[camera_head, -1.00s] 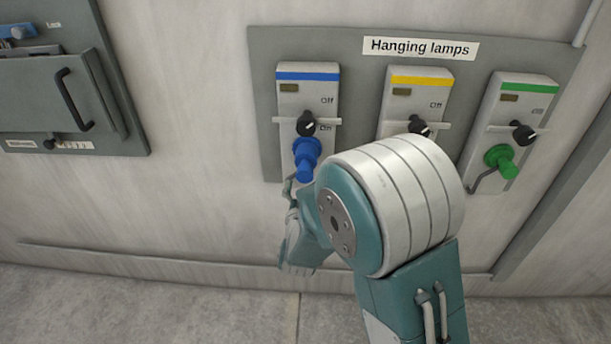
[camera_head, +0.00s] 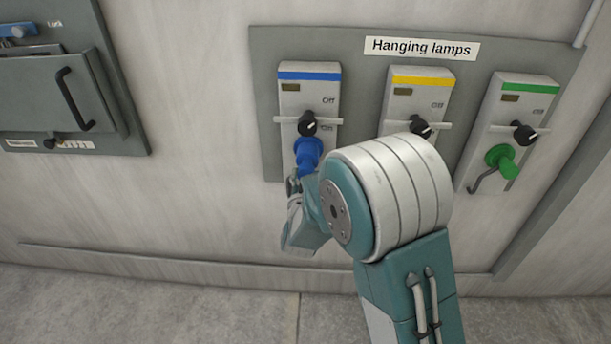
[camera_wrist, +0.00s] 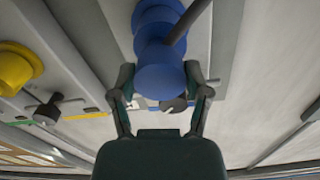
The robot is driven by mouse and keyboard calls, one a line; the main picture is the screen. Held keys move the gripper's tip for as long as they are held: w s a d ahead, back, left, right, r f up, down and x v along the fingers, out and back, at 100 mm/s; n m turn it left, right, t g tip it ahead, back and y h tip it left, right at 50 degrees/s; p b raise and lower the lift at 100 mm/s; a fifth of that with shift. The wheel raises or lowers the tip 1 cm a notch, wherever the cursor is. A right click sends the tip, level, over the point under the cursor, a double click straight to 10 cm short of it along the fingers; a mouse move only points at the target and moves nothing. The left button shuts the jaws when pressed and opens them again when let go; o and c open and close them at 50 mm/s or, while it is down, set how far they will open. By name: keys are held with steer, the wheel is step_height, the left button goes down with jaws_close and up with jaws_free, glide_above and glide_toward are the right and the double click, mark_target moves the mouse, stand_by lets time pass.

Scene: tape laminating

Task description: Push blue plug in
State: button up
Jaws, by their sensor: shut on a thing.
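The blue plug (camera_head: 307,154) is at the lower part of the blue-striped lamp unit (camera_head: 309,100), below its black knob (camera_head: 307,122). In the wrist view the plug (camera_wrist: 160,62) stands between the two dark fingers of my gripper (camera_wrist: 160,88), which are shut on its near end. In the head view my gripper (camera_head: 294,186) is at the plug's lower end, partly hidden by my arm. How deep the plug sits in its socket cannot be told.
A yellow-striped unit (camera_head: 415,100) and a green-striped unit with a green plug (camera_head: 502,160) stand to the right on the grey panel (camera_head: 358,60). A grey box with a black handle (camera_head: 68,100) is at the left. Bare wall lies between.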

mark_target(306, 163)
steer(key=w, duration=0.4)
steer(key=shift+w, duration=0.4)
steer(key=o, duration=1.3)
steer(key=shift+w, duration=0.1)
steer(key=s, duration=1.2)
steer(key=shift+a+f, duration=0.1)
steer(key=shift+a, duration=0.2)
